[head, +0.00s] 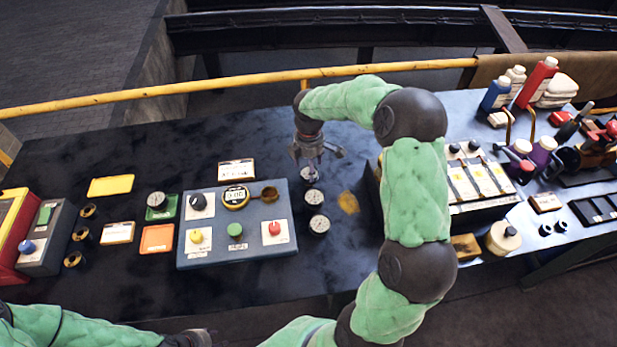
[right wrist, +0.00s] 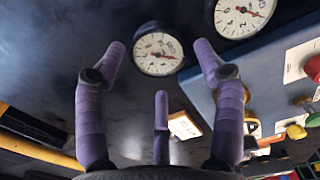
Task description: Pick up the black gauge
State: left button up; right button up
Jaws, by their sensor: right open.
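Several round gauges with white faces and dark rims lie on the dark bench right of the blue-grey panel. The nearest to my right gripper (head: 318,160) is a small gauge (head: 310,174), just below its fingers. A second gauge (head: 314,197) and a third (head: 319,224) lie in line toward the front. In the right wrist view, a black-rimmed gauge (right wrist: 158,52) shows beyond the open fingers, with another black-rimmed gauge (right wrist: 243,15) at the upper right. My right gripper is open and empty. My left gripper (head: 190,338) is partly cut off at the bottom edge.
The blue-grey panel (head: 215,251) with knobs and buttons stands left of the gauges. Another gauge (head: 157,200) sits on a green card. A switch box (head: 478,185), bottles (head: 537,82) and tools are to the right. A yellow rail (head: 215,87) runs along the back.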

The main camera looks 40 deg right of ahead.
aim_at(304, 174)
notch_tip(304, 174, down, 5)
jog(key=shift+d+f+b, duration=0.1)
jog(key=shift+b, duration=0.85)
jog(key=c, duration=1.1)
